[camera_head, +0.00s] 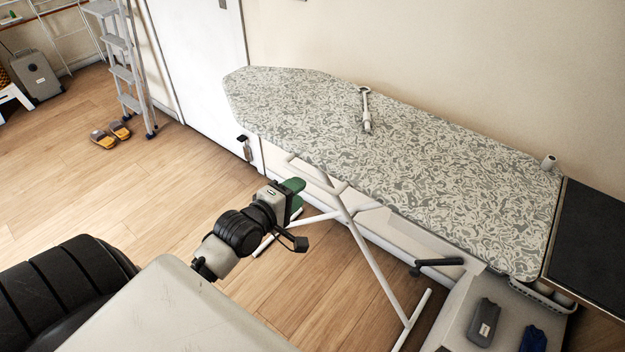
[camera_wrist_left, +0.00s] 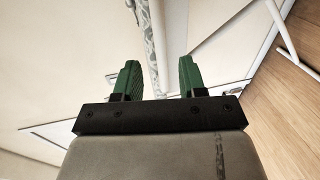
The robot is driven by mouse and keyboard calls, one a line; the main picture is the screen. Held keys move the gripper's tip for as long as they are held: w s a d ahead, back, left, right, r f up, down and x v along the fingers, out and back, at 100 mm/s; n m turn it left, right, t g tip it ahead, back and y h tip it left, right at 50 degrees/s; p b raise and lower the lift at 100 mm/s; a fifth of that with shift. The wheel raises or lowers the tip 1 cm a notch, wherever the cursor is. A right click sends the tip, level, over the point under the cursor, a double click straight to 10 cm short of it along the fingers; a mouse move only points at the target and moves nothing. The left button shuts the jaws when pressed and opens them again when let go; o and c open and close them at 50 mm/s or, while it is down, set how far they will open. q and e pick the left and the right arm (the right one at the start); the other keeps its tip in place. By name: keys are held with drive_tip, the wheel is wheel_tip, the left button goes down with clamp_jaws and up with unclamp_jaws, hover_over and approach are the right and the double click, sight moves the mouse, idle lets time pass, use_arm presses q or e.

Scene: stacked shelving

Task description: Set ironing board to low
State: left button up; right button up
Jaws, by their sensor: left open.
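The ironing board (camera_head: 400,160) has a grey and white patterned cover and stands raised on white crossed legs (camera_head: 365,245) along the wall. A black-handled lever (camera_head: 438,262) sticks out below its right part. My left gripper (camera_head: 296,192) is in front of the board, lower than its top, near the upper legs. In the left wrist view its green fingers (camera_wrist_left: 160,82) are apart with nothing held between them. The board's patterned edge (camera_wrist_left: 148,30) shows beyond the fingers there. My right gripper is not in view.
A white tool-like object (camera_head: 365,108) lies on the board. A dark-topped surface (camera_head: 592,240) adjoins the board's right end. A pale shelf below holds a grey item (camera_head: 483,322) and a blue item (camera_head: 533,340). A step ladder (camera_head: 122,60) and slippers (camera_head: 110,134) are at left; the left floor is mostly clear.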

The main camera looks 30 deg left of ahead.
sight(312, 182)
use_arm(q)
drive_tip(key=x, duration=0.7)
clamp_jaws()
